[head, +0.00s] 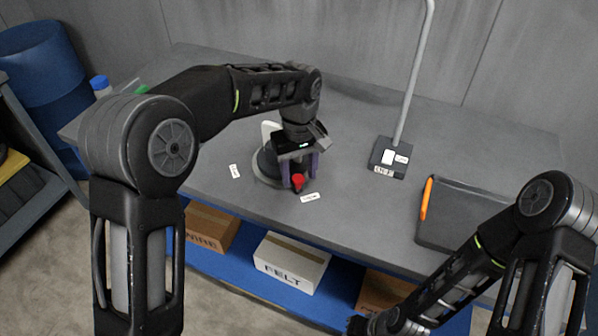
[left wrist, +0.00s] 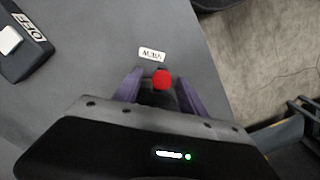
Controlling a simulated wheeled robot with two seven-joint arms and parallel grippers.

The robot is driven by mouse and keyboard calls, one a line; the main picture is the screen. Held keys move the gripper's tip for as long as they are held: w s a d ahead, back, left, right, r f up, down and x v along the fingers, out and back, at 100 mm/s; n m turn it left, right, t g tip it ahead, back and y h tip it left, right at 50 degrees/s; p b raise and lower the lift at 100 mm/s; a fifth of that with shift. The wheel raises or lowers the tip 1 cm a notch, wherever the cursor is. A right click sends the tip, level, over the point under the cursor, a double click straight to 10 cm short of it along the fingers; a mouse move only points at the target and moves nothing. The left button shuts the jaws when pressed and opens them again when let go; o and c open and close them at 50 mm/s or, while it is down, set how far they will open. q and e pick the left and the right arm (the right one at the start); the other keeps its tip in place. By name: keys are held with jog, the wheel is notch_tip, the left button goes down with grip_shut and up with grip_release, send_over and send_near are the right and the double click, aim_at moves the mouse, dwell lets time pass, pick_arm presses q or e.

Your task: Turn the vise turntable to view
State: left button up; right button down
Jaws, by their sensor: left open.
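The vise turntable, a round grey base (head: 262,172), stands on the grey table, largely hidden by my left arm and gripper. A red knob (head: 297,179) shows at its front, close to a white label (head: 310,197). In the left wrist view the label reads VIEW (left wrist: 152,54) and lies just beyond the red knob (left wrist: 162,79). My left gripper (head: 299,170) points down with its purple fingers open, one on each side of the knob's dark stem; contact cannot be told. My right gripper (head: 362,325) is at the bottom edge, dark and partly cut off.
A second white label (head: 234,171) lies left of the turntable. A lamp base (head: 388,157) with a tall pole stands right of it. A dark tray (head: 462,215) with an orange handle lies at the right. Boxes, including FELT (head: 291,262), sit on the blue shelf below.

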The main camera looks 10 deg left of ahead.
pick_arm(q)
notch_tip(320, 180, up, 8)
jog(key=shift+f+b, duration=0.1)
jog(key=shift+b, duration=0.2)
dwell(0.3)
jog(key=shift+s, duration=0.1)
dwell(0.3)
